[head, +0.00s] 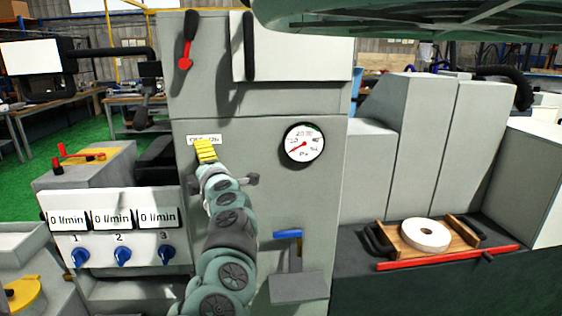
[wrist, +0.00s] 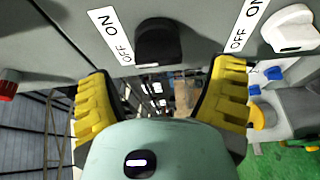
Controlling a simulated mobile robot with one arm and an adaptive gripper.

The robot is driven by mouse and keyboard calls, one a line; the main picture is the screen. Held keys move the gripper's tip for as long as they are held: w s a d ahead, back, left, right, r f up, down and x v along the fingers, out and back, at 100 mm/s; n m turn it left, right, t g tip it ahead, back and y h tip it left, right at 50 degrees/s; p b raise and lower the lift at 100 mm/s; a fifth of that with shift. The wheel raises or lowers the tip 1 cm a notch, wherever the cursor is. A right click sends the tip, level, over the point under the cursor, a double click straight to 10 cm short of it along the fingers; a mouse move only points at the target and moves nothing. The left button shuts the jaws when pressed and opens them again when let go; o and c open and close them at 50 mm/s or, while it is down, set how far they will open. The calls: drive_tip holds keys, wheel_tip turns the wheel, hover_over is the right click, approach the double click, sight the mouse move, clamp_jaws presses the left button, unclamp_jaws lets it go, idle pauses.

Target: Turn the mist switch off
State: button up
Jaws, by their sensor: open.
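In the wrist view a black knob (wrist: 158,42) sits on a grey panel, beside a white label (wrist: 113,35) with ON and OFF. A white knob (wrist: 290,28) with a second ON/OFF label (wrist: 246,25) is to the right. No label reading "mist" shows, so I cannot tell which is the mist switch. My gripper (wrist: 165,70) is open, its yellow fingers spread to either side of and below the black knob, with nothing between them. In the head view my gripper (head: 205,151) is at the grey machine's front, hiding the knobs.
A flow panel (head: 113,228) with three blue knobs stands lower left. A blue-handled lever (head: 288,234) is lower right.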

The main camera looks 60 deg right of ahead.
drive_tip(key=v, duration=0.9)
idle(0.8)
